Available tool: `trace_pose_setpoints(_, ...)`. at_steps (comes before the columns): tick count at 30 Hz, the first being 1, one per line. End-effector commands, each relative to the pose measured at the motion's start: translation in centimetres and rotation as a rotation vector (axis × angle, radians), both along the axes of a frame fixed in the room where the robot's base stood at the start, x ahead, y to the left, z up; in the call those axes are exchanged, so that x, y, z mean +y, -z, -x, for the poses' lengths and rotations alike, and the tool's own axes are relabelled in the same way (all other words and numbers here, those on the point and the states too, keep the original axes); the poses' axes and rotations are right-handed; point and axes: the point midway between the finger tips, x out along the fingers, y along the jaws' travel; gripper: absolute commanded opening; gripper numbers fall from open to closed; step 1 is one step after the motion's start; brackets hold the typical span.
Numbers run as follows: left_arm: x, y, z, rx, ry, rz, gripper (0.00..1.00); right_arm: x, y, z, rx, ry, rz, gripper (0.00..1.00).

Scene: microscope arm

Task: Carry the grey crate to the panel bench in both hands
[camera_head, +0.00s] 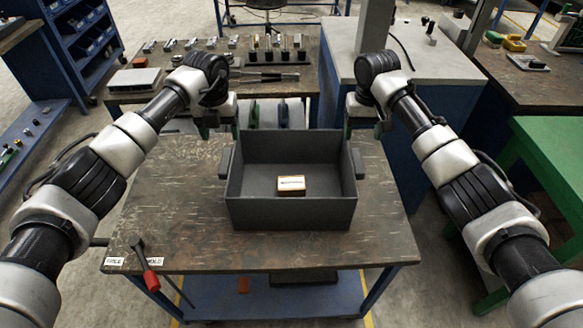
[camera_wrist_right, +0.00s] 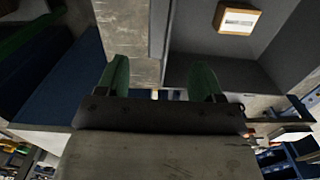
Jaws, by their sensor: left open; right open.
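The grey crate (camera_head: 292,213) stands upright on a worn work table (camera_head: 180,205), with a lug on its left side and one on its right. A small wooden box with a white top (camera_head: 291,185) lies inside; it also shows in the right wrist view (camera_wrist_right: 237,18). My left gripper (camera_head: 220,131) is open above the crate's far left corner. My right gripper (camera_head: 363,129) is open above the far right corner. In the right wrist view, its green fingers (camera_wrist_right: 161,75) are apart, with the crate's side wall (camera_wrist_right: 159,42) seen between them. I cannot tell which bench is the panel bench.
A red-handled tool (camera_head: 145,265) lies at the table's front left. Behind stands a bench (camera_head: 300,85) with several small parts. A grey-topped blue cabinet (camera_head: 440,68) is at the back right, a green table (camera_head: 555,145) at the right. Floor shows between them.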

Motion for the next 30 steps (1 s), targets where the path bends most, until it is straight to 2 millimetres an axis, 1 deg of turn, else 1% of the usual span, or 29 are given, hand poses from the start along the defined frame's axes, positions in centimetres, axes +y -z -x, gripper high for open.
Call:
trace_pose_setpoints(10, 0.1, 0.0, 0.0, 0.001, -0.002, -0.004, 0.67, 0.0, 0.0, 0.0, 0.001, 0.001, 0.000, 0.67)
trace_pose_setpoints(14, 0.1, 0.5, 0.0, 0.002, -0.002, -0.004, 0.67, 0.0, 0.5, 0.0, 0.001, 0.002, 0.000, 0.67)
trace_pose_setpoints(17, 0.1, 1.6, 0.0, 0.003, -0.002, -0.004, 0.67, 0.0, 1.6, 0.0, 0.004, 0.002, 0.000, 0.67)
trace_pose_setpoints(20, 0.1, 3.2, 0.1, 0.004, -0.002, -0.003, 0.67, 0.0, 3.2, 0.1, 0.004, 0.002, 0.001, 0.67)
trace_pose_setpoints(24, 0.1, 5.9, 0.1, 0.005, -0.002, -0.004, 0.67, 0.0, 5.9, 0.1, 0.005, 0.002, 0.001, 0.67)
trace_pose_setpoints(30, 0.0, 9.0, 0.1, 0.003, -0.002, -0.003, 0.67, 0.0, 9.0, 0.1, 0.003, 0.001, 0.000, 0.67)
